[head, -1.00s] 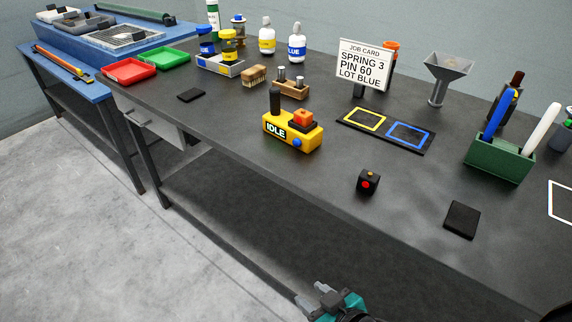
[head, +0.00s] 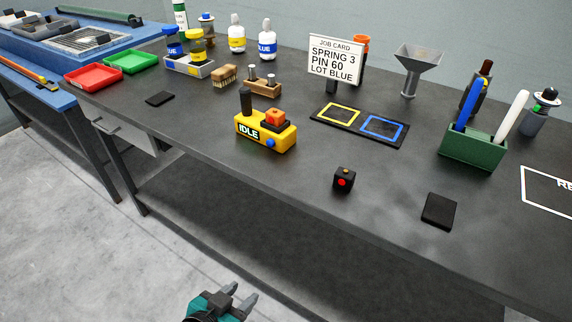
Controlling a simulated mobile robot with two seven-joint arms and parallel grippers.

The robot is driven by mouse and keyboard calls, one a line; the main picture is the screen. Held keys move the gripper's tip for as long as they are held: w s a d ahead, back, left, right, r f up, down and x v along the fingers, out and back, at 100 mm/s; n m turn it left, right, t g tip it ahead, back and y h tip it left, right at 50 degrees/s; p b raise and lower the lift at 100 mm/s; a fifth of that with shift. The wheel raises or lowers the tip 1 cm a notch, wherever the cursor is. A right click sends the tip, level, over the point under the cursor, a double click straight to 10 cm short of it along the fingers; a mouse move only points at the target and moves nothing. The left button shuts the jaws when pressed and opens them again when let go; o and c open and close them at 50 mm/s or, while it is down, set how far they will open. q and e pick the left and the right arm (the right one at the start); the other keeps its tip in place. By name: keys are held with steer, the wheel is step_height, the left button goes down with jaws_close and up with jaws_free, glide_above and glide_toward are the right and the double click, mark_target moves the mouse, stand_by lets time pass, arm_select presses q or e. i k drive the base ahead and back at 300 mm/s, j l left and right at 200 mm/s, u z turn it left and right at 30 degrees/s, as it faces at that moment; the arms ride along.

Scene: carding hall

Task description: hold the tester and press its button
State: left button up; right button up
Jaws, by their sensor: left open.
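The yellow tester (head: 266,137) stands on the dark bench, left of the middle. It has a display reading IDLE, a black upright handle (head: 246,101), an orange part on top and a blue button (head: 270,143) on its front. My left gripper (head: 241,293) is open and empty at the bottom of the view, over the floor in front of the bench. It is well apart from the tester. My right gripper does not show.
A small black box with a red button (head: 344,180) and a dark flat pad (head: 439,211) lie to the right. Behind stand a job card (head: 336,62), a black tray with yellow and blue frames (head: 371,145) and a wooden block (head: 262,88). A green holder (head: 471,150) stands right.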

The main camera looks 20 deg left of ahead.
mark_target(271, 142)
steer(key=j+z, duration=0.2)
steer(key=z, duration=0.15)
steer(key=j+z, duration=0.5)
steer(key=z, duration=0.2)
steer(key=k+j+z, duration=0.1)
steer(key=j+z, duration=0.25)
steer(key=k+j+z, duration=0.1)
steer(key=j+z, duration=0.25)
steer(key=k+j+z, duration=0.2)
steer(key=j, duration=0.25)
steer(key=k+j+z, duration=0.2)
steer(key=j, duration=0.25)
steer(key=k, duration=0.1)
